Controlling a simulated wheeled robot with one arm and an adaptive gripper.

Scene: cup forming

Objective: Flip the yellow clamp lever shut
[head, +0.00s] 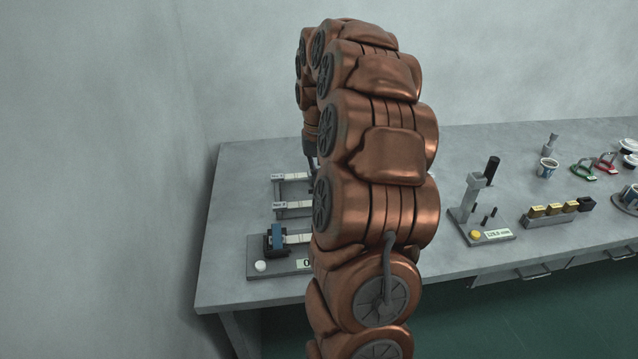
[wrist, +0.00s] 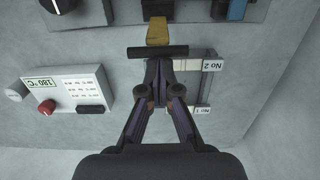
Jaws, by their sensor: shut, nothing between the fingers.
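The yellow clamp lever (wrist: 158,33) shows at the top middle of the wrist view, with a dark crossbar (wrist: 175,52) across its near end. My gripper (wrist: 159,64) is shut and empty, its fingertips right at the crossbar in the picture. I cannot tell whether they touch it. The lever's base runs up toward the frame's top edge, where grey parts are partly cut off. In the head view, the lever is hidden by my copper arm, and only a small part of my gripper (head: 311,165) shows past the arm's left side.
In the head view, a blue-and-black fixture (head: 277,236) and a post stand (head: 470,205) flank my arm.

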